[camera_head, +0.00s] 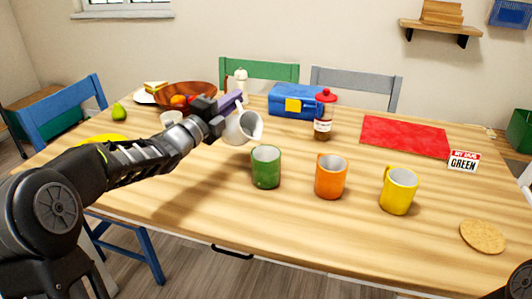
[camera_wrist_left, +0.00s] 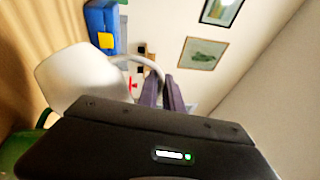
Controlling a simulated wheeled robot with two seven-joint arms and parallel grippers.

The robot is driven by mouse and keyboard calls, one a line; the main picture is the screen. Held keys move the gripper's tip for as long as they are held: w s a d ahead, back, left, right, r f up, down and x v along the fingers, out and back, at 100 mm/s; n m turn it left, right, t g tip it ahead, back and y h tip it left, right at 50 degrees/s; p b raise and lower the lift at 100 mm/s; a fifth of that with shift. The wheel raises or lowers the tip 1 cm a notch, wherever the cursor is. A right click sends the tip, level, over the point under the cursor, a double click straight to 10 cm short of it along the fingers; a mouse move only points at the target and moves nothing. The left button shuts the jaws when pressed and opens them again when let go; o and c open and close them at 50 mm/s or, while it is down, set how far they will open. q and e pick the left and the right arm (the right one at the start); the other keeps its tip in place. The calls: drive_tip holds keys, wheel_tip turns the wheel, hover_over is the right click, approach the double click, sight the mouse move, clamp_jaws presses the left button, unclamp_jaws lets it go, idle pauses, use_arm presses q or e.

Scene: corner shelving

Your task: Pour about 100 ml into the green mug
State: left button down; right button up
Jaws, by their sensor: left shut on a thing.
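The green mug (camera_head: 266,169) stands upright on the wooden table, left of the other mugs. My left gripper (camera_head: 231,101) is shut on the handle of a white pitcher (camera_head: 239,129), which also shows in the left wrist view (camera_wrist_left: 82,80). The purple fingers (camera_wrist_left: 162,92) are at the handle there. The pitcher is tilted, its mouth turned to the right, above the table behind and left of the green mug. I see no stream of liquid. The contents of the pitcher and the level in the mug are hidden. My right gripper is not in view.
An orange mug (camera_head: 330,177) and a yellow mug (camera_head: 398,191) stand right of the green mug. A red-lidded jar (camera_head: 324,118) and a blue box (camera_head: 287,101) stand behind. A cork coaster (camera_head: 482,237) lies front right. The front middle is clear.

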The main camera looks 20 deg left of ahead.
use_arm(q)
drive_tip(key=shift+w+a+f+n+y, duration=0.2)
drive_tip(key=shift+a+f+n, duration=0.25)
drive_tip(key=shift+n, duration=0.3)
drive_tip(key=shift+w+a+f+n+y, duration=0.2)
drive_tip(key=shift+a+f+n, duration=0.15)
drive_tip(key=shift+f+n, duration=0.3)
drive_tip(key=shift+r, duration=0.1)
idle(0.8)
drive_tip(key=shift+w+a+f+n+p, duration=0.15)
drive_tip(key=shift+a+f+n+p, duration=0.15)
drive_tip(key=shift+n+p, duration=0.15)
drive_tip(key=w+a+f+n+g+y+p, duration=0.1)
drive_tip(key=w+a+f+n+p, duration=0.2)
drive_tip(key=a+f+n+p, duration=0.3)
drive_tip(key=shift+w+a+f+n+g+p, duration=0.25)
drive_tip(key=shift+a+f+n+p, duration=0.2)
drive_tip(key=shift+n, duration=0.5)
